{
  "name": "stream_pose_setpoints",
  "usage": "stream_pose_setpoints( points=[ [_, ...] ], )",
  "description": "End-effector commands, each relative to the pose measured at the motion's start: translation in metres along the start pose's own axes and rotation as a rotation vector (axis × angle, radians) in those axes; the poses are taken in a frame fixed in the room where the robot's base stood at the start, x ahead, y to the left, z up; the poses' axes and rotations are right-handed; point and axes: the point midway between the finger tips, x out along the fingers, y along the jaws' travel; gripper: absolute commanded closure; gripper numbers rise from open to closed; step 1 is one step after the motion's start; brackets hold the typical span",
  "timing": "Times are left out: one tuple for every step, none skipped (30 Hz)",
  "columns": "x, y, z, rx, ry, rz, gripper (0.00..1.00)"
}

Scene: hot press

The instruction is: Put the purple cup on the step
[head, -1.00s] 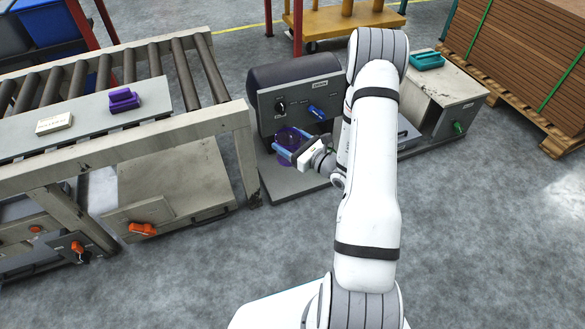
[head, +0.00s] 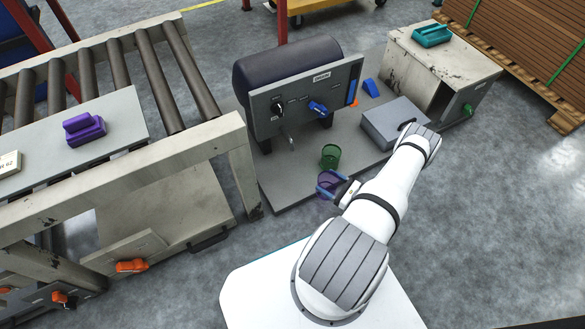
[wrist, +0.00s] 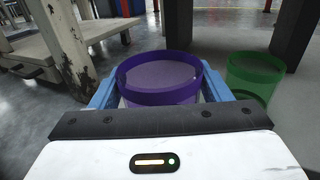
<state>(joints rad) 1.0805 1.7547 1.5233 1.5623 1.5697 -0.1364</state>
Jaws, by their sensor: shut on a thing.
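The purple cup (head: 326,188) is between the blue fingers of my gripper (head: 329,181), at the front edge of the grey base plate in the head view. In the wrist view the purple cup (wrist: 160,82) is upright, with a finger pressed on each side and its rim open to the camera. My gripper is shut on it. The cup looks held off the plate, but its exact height is hard to tell. A low grey box (head: 388,122), which looks like the step, sits on the plate to the right of the cup, partly behind my arm.
A green cup (head: 330,156) stands on the base plate (head: 285,190) close behind the purple cup. The press panel (head: 292,103) with its blue knob is behind it. A roller conveyor (head: 150,75) is at left, a worn cabinet (head: 425,75) at back right.

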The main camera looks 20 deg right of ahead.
Motion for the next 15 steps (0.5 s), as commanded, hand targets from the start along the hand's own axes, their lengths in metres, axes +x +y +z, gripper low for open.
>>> stream_pose_setpoints(
  points=[
    [0.006, 0.001, -0.002, 0.0, -0.001, 0.002, 0.57],
    [0.012, 0.001, -0.003, 0.0, -0.001, 0.001, 0.57],
    [0.02, 0.0, -0.003, -0.001, -0.001, 0.001, 0.57],
    [0.027, 0.0, -0.003, -0.001, -0.001, -0.001, 0.57],
    [0.034, -0.001, -0.003, -0.002, -0.001, -0.002, 0.57],
    [0.044, -0.002, -0.004, -0.002, -0.001, -0.005, 0.57],
    [0.052, -0.002, -0.004, -0.001, -0.001, -0.006, 0.57],
    [0.059, -0.003, -0.004, -0.002, 0.0, -0.009, 0.57],
    [0.069, -0.004, -0.004, -0.002, 0.0, -0.011, 0.57],
    [0.077, -0.004, -0.004, -0.001, 0.0, -0.011, 0.57],
    [0.084, -0.004, -0.004, -0.001, 0.0, -0.013, 0.57],
    [0.095, -0.005, -0.004, -0.001, 0.0, -0.015, 0.57],
    [0.103, -0.005, -0.004, -0.002, -0.001, -0.015, 0.57],
    [0.111, -0.005, -0.004, -0.002, -0.001, -0.016, 0.57],
    [0.12, -0.007, -0.004, -0.003, -0.001, -0.017, 0.57]
  ],
)
